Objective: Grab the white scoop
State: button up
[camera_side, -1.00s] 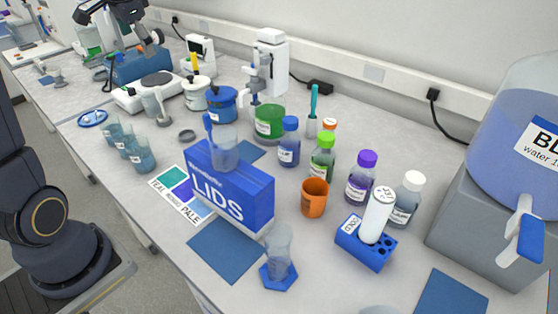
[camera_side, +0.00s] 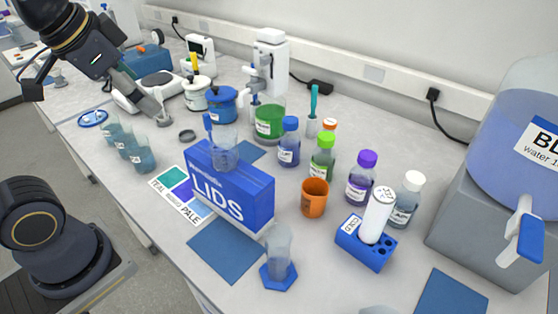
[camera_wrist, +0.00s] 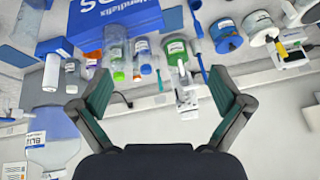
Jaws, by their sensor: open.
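I cannot clearly pick out a white scoop in either view. In the side view my arm hangs over the bench at the upper left, near the balance, apart from the jars.
A blue LIDS box (camera_side: 232,190) carries a clear beaker. Bottles, an orange cup (camera_side: 314,197) and a blue tube rack (camera_side: 365,243) stand to its right. Several beakers line the left edge. A large blue water tank (camera_side: 520,130) stands at right.

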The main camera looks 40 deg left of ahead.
jog(key=f, duration=0.1)
jog(key=s+d+f+n, duration=0.1)
jog(key=f, duration=0.1)
jog(key=s+f+n, duration=0.1)
jog(key=f, duration=0.1)
jog(key=shift+d+h, duration=0.2)
jog(key=shift+h, duration=0.1)
jog(key=c, duration=1)
jog(key=shift+c, duration=0.2)
